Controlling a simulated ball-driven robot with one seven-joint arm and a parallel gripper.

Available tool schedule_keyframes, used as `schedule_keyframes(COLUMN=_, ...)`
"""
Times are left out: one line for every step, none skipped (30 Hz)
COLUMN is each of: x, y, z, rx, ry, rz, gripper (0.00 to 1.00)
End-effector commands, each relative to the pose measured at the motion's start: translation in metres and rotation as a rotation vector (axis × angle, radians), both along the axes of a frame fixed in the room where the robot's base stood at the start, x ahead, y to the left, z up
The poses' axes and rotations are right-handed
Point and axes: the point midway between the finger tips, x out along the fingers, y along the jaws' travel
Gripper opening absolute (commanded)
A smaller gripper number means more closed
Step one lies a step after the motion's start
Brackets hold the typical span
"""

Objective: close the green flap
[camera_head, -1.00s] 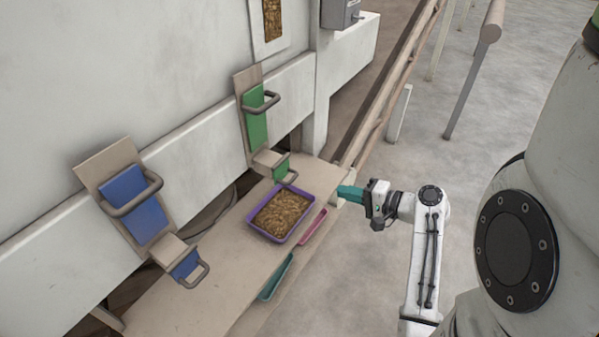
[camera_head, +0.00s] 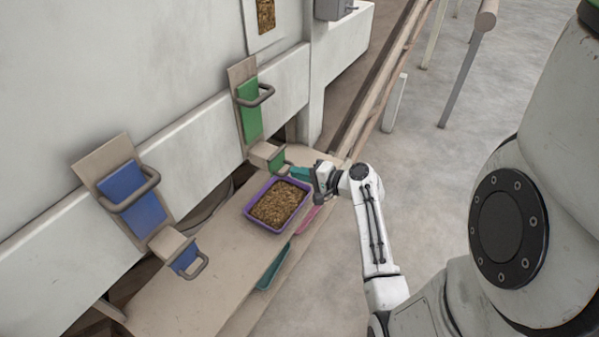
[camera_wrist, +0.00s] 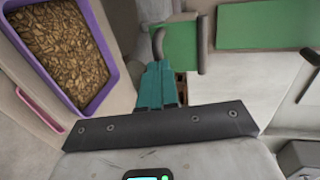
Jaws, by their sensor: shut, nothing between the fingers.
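The green flap (camera_head: 277,160) is the small green plate at the front of the beige spout below the tall green panel (camera_head: 249,112). In the wrist view the flap (camera_wrist: 182,46) has a grey handle (camera_wrist: 158,42) near the fingertips. My gripper (camera_head: 297,173) has teal fingers (camera_wrist: 157,82), shut and empty, pointing at the flap from the right in the head view. The tips are close beside the flap and handle; I cannot tell whether they touch. The fingers hide part of the handle in the head view. The flap's exact angle is unclear.
A purple tray (camera_head: 246,212) of brown pellets stands on the beige bench (camera_head: 190,300), just left of my gripper. A blue flap (camera_head: 185,258) is farther left.

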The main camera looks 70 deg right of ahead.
Motion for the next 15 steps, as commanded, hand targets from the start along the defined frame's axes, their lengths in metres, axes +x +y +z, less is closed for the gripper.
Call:
schedule_keyframes(x=0.0004, y=-0.0002, z=-0.0001, rx=0.0, ry=0.0, rz=0.0, gripper=0.0)
schedule_keyframes(x=0.0005, y=-0.0001, z=-0.0002, rx=0.0, ry=0.0, rz=0.0, gripper=0.0)
schedule_keyframes(x=0.0005, y=-0.0001, z=-0.0002, rx=0.0, ry=0.0, rz=0.0, gripper=0.0)
schedule_keyframes(x=0.0004, y=-0.0001, z=-0.0002, rx=0.0, ry=0.0, rz=0.0, gripper=0.0)
schedule_keyframes(x=0.0004, y=-0.0001, z=-0.0003, rx=0.0, ry=0.0, rz=0.0, gripper=0.0)
schedule_keyframes(x=0.0004, y=-0.0001, z=-0.0002, rx=0.0, ry=0.0, rz=0.0, gripper=0.0)
schedule_keyframes(x=0.0003, y=-0.0001, z=-0.0003, rx=0.0, ry=0.0, rz=0.0, gripper=0.0)
schedule_keyframes(x=0.0004, y=0.0, z=-0.0003, rx=0.0, ry=0.0, rz=0.0, gripper=0.0)
schedule_keyframes(x=0.0004, y=0.0, z=-0.0006, rx=0.0, ry=0.0, rz=0.0, gripper=0.0)
schedule_keyframes(x=0.0006, y=0.0, z=-0.0011, rx=0.0, ry=-0.001, rz=0.0, gripper=0.0)
schedule_keyframes(x=0.0008, y=-0.0001, z=-0.0018, rx=-0.001, ry=-0.003, rz=0.0, gripper=0.0)
schedule_keyframes(x=0.0013, y=-0.0002, z=-0.0032, rx=-0.002, ry=-0.008, rz=0.001, gripper=0.0)
schedule_keyframes(x=0.002, y=-0.0004, z=-0.0044, rx=-0.003, ry=-0.012, rz=0.001, gripper=0.0)
schedule_keyframes(x=0.003, y=-0.0004, z=-0.0058, rx=-0.004, ry=-0.017, rz=0.001, gripper=0.0)
schedule_keyframes(x=0.0046, y=-0.0004, z=-0.0075, rx=-0.007, ry=-0.025, rz=0.002, gripper=0.0)
